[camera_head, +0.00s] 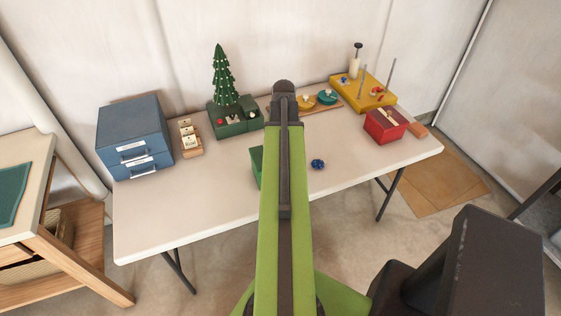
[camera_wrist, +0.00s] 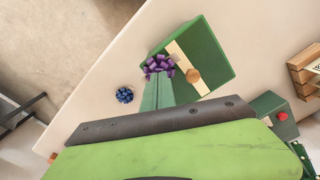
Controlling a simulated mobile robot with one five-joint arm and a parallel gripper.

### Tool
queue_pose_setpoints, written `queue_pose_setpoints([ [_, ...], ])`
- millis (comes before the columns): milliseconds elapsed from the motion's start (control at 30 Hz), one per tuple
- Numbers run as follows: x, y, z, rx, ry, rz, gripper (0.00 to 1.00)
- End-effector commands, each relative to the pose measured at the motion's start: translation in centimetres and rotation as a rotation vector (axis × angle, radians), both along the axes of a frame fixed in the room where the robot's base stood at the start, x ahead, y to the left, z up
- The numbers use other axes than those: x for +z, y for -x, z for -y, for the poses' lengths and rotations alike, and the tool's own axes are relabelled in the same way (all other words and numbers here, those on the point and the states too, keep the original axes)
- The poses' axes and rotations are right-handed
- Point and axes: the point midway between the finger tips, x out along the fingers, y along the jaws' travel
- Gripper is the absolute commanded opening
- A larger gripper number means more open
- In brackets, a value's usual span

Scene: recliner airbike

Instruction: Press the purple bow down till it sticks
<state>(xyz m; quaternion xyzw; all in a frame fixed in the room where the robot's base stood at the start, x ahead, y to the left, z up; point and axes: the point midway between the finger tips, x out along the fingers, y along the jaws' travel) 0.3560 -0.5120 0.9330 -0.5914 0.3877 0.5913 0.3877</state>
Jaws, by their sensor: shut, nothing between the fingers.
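The purple bow (camera_wrist: 158,66) shows in the wrist view at the left edge of a green box (camera_wrist: 218,50), at one end of the cream strip (camera_wrist: 204,85) across it. A round wooden knob (camera_wrist: 193,75) sits on the strip. My gripper (camera_wrist: 158,80) is shut and empty, its fingertips right at the bow and hiding its lower part. I cannot tell whether they touch it or are just above. In the head view my arm hides the bow and most of the green box (camera_head: 256,166).
A blue bow (camera_wrist: 124,95) lies on the white table (camera_head: 190,205) beside the box. Behind stand a blue drawer cabinet (camera_head: 133,135), a small tree (camera_head: 223,80) on a green base, a yellow tray (camera_head: 350,92) and a red box (camera_head: 383,128). The front left tabletop is clear.

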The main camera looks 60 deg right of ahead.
Motion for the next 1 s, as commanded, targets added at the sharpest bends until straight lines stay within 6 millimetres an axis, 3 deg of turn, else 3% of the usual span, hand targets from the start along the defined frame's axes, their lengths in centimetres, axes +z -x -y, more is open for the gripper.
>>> queue_pose_setpoints([
  [1000,-1.09,-0.01,-0.02,0.000,0.000,0.000,0.00],
])
